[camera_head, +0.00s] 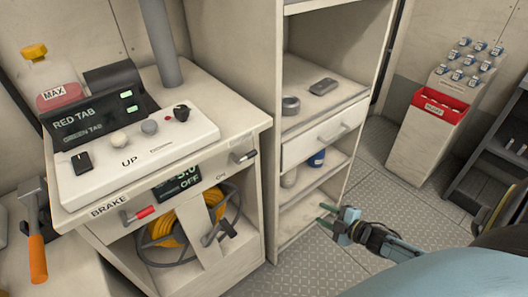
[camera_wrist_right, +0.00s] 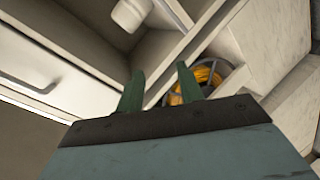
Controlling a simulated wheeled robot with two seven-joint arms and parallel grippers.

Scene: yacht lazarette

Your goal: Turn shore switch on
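The console cabinet (camera_head: 190,140) stands at the left in the head view. A lever with a dark handle (camera_head: 227,229) sits below, in front of a coiled orange cable. Another small lever (camera_head: 243,156) sits higher on the right. No readable label tells which is the shore switch. My right gripper (camera_head: 326,216) is open and empty, right of the cabinet and apart from both levers. Its parted green fingers show in the right wrist view (camera_wrist_right: 160,78). My left gripper is out of view.
A red-handled BRAKE lever (camera_head: 142,213) is on the cabinet's left front. A shelf unit with a drawer (camera_head: 322,132) stands beside the cabinet, behind my right gripper. A hammer (camera_head: 35,235) lies at far left. A bin with a red front (camera_head: 436,107) stands at back right.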

